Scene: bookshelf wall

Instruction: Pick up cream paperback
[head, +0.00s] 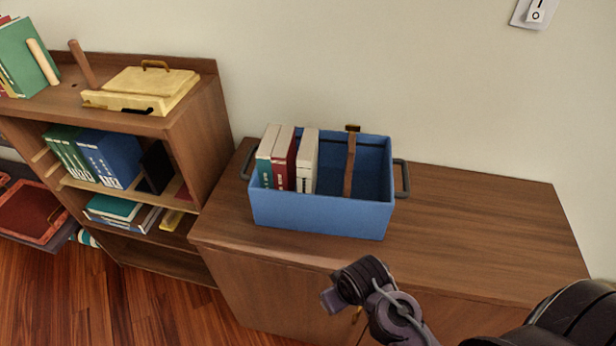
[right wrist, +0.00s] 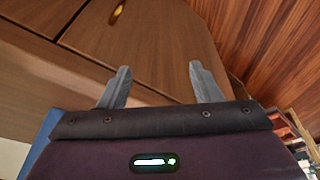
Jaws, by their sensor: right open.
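A cream book (head: 307,162), likely the cream paperback, stands upright in the blue bin (head: 318,217), to the right of a dark red book (head: 282,158) and a teal book (head: 266,158). Its lower part is hidden by the bin's front wall. My right gripper (right wrist: 157,72) is open and empty in the right wrist view, with its fingers apart in front of the wooden cabinet. In the head view my right arm is in front of the cabinet, below and right of the bin. My left gripper is not in view.
The bin stands on the wooden cabinet (head: 475,222), whose top is clear to the right. A brown upright strip (head: 349,165) crosses the bin beside an empty space. A bookcase (head: 205,125) with books and a yellow case (head: 145,90) stands at the left.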

